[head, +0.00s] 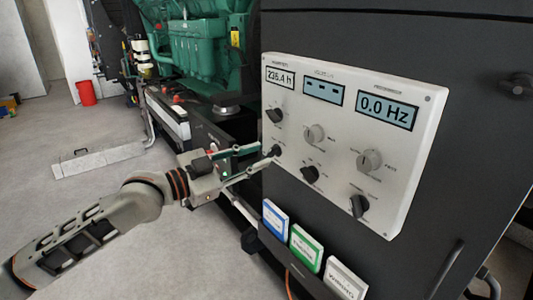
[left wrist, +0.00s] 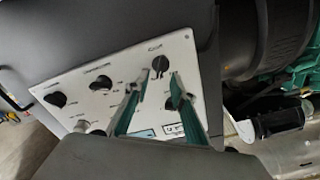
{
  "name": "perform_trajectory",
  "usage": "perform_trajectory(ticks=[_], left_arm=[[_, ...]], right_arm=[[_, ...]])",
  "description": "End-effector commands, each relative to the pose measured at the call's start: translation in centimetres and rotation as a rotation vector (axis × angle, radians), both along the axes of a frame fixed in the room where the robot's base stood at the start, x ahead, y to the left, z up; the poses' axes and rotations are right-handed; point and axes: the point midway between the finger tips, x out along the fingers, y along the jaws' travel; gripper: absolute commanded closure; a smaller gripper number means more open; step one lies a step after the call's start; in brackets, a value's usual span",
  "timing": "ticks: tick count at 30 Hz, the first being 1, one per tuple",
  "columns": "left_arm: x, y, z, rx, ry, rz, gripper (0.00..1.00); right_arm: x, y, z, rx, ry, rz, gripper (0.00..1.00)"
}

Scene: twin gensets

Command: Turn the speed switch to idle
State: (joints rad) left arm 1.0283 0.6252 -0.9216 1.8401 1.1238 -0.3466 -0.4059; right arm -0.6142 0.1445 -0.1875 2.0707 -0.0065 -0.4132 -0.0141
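A light grey control panel (head: 340,185) on a dark cabinet carries several rotary knobs under small displays. Their labels are too small to read, so I cannot tell which is the speed switch. My left gripper (head: 266,153) is open, with its fingertips close to a black knob (head: 275,151) at the panel's lower left edge. In the left wrist view this knob (left wrist: 161,65) shows between the two fingertips (left wrist: 159,77). I cannot tell whether they touch it. Other black knobs sit above it (head: 275,115) and to its right (head: 310,174). My right gripper is not in view.
Two grey knobs (head: 369,160) and a lower right black knob (head: 358,206) share the panel. Coloured binders (head: 306,248) stand below it. A green engine (head: 190,50) is behind. A red bucket (head: 86,92) stands on the open floor at left.

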Motion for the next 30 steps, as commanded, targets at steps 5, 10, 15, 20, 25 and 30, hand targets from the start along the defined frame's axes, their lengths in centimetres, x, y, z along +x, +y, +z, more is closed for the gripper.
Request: perform_trajectory(ticks=[5, 10, 15, 20, 25, 30], left_arm=[[1.4, -2.0, 0.0, -0.002, 0.0, -0.001, 0.76], [2.1, -2.9, -0.1, -0.001, 0.001, 0.0, 0.76], [2.2, -3.0, 0.0, 0.0, 0.0, 0.0, 0.76], [2.2, -3.0, 0.0, 0.0, 0.0, 0.0, 0.86], [2.2, -3.0, 0.0, 0.0, 0.0, 0.0, 1.0], [2.2, -3.0, 0.0, -0.003, 0.004, 0.0, 1.0]], right_arm=[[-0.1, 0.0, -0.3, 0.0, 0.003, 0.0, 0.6], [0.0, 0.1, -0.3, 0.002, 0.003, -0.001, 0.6], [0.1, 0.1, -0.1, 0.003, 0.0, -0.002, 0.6], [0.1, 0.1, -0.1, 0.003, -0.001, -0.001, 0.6], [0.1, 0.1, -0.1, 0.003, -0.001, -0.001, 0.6], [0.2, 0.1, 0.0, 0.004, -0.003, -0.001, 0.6]])
